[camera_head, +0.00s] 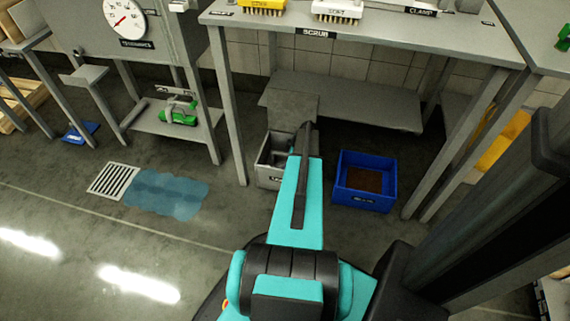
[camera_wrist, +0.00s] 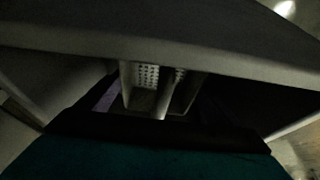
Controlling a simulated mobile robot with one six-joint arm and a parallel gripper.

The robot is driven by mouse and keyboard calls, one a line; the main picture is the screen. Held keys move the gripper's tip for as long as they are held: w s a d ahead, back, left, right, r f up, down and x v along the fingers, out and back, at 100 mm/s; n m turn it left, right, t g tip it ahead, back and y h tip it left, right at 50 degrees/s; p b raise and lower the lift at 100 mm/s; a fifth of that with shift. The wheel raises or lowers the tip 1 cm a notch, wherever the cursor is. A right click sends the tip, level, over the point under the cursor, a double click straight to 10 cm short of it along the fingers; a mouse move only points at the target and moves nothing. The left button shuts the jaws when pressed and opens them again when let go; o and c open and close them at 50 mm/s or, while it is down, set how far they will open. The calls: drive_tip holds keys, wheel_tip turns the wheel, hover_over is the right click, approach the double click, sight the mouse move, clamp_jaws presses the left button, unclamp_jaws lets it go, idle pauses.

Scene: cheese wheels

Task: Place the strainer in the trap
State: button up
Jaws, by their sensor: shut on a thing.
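In the wrist view, a pale grey perforated piece, which looks like the strainer (camera_wrist: 149,75), shows in a dark gap. My gripper (camera_wrist: 158,105) is shut on it; the contact is in shadow. In the head view, my teal arm reaches towards an open grey box (camera_head: 265,182), which looks like the trap, on the floor beneath the bench. Its label is partly hidden and I cannot read it. My arm covers the box's right side and hides the gripper and strainer there. I cannot tell whether the strainer is inside the box.
A blue crate (camera_head: 363,198) with brown contents stands right of the grey box. The scrub bench (camera_head: 400,40) and its lower shelf (camera_head: 370,105) overhang this area. Bench legs stand on both sides. A floor drain (camera_head: 113,181) and blue puddle (camera_head: 165,193) lie to the left.

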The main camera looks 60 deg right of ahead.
drive_tip(key=shift+f, duration=0.15)
drive_tip(key=o, duration=1.2)
drive_tip(key=p+v, duration=0.4)
drive_tip(key=v, duration=0.8)
drive_tip(key=shift+r, duration=0.25)
